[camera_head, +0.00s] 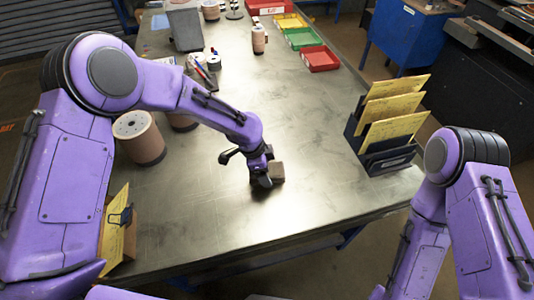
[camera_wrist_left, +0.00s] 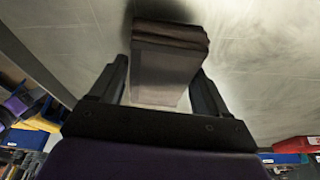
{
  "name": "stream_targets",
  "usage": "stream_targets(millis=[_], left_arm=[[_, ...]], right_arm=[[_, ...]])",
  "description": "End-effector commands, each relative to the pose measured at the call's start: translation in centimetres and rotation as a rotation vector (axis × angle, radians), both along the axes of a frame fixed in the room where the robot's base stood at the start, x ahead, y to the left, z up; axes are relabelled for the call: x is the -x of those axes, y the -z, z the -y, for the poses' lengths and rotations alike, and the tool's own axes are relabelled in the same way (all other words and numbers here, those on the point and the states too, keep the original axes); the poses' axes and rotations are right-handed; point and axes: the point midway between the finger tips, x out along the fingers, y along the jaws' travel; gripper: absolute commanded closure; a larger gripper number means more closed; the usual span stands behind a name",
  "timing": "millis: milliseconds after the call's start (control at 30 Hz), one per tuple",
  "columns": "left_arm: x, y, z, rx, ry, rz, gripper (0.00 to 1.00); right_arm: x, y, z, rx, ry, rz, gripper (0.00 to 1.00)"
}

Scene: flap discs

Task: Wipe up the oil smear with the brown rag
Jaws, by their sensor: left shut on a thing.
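The brown rag (camera_head: 278,171) is a small folded block at the tabletop, near the middle of the table in the head view. My left gripper (camera_head: 262,178) points down and is shut on it. In the left wrist view the rag (camera_wrist_left: 168,62) sits between the two fingers (camera_wrist_left: 160,75), its far end sticking out past them. A dark patch (camera_wrist_left: 155,8) lies on the table just beyond the rag; I cannot tell whether it is the oil smear or shadow. My right arm shows at the right, but its gripper is out of view.
A dark file rack (camera_head: 386,158) with yellow sheets stands at the table's right edge. Spools (camera_head: 138,138) and a yellow clipboard (camera_head: 117,225) are at the left. Red (camera_head: 320,59), green and yellow trays line the far right edge. The table's middle is clear.

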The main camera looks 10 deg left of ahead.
Motion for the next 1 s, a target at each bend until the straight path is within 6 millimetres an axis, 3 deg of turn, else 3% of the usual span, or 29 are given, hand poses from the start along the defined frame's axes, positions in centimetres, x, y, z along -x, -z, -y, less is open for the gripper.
stream_targets(millis=[333,533,1000], left_arm=[[0.0,-3.7,-0.3,0.001,-0.006,0.001,0.48],[0.0,-5.1,-0.4,0.0,-0.007,0.0,0.48],[0.0,-5.6,-0.4,0.0,-0.007,0.0,0.49]], right_arm=[[0.0,-3.4,0.0,-0.001,0.0,-0.001,0.57],[0.0,-3.8,0.0,0.0,0.0,0.0,0.57],[0.0,-3.9,0.0,-0.001,0.0,-0.001,0.57]])
